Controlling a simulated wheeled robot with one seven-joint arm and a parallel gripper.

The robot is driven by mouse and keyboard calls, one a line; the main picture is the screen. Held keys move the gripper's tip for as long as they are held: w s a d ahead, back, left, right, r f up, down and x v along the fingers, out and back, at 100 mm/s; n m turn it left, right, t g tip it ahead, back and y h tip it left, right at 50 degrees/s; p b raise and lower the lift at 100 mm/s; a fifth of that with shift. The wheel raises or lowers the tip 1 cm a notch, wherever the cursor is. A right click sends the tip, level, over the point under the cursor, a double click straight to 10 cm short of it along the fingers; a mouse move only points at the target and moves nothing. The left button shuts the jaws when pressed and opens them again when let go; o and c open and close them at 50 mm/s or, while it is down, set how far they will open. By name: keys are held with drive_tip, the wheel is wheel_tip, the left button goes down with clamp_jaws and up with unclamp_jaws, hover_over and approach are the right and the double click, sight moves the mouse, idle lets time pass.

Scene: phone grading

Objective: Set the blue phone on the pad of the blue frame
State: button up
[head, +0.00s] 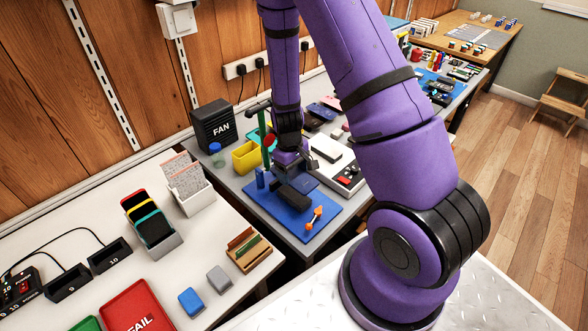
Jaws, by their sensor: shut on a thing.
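My gripper (292,192) is low over the blue mat (337,197) on the far bench, small and partly hidden by its own wrist. It looks shut on a flat dark blue thing (306,182), which I take for the blue phone. Its edges are hard to make out against the mat, and I cannot tell whether it touches the mat. I cannot make out the blue frame or its pad with certainty; a small upright blue thing (260,178) stands left of the gripper.
An orange tool (314,218) lies on the mat's front part. A white-topped device (327,148) is close on the right. The near bench holds a red FAIL tray (112,304) and a phone rack (168,243).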

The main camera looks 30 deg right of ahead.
sight(294, 194)
drive_tip(key=shift+f, duration=3.4)
drive_tip(key=shift+f, duration=0.4)
drive_tip(key=o, duration=1)
drive_tip(key=shift+r, duration=0.7)
drive_tip(key=shift+r, duration=3.4)
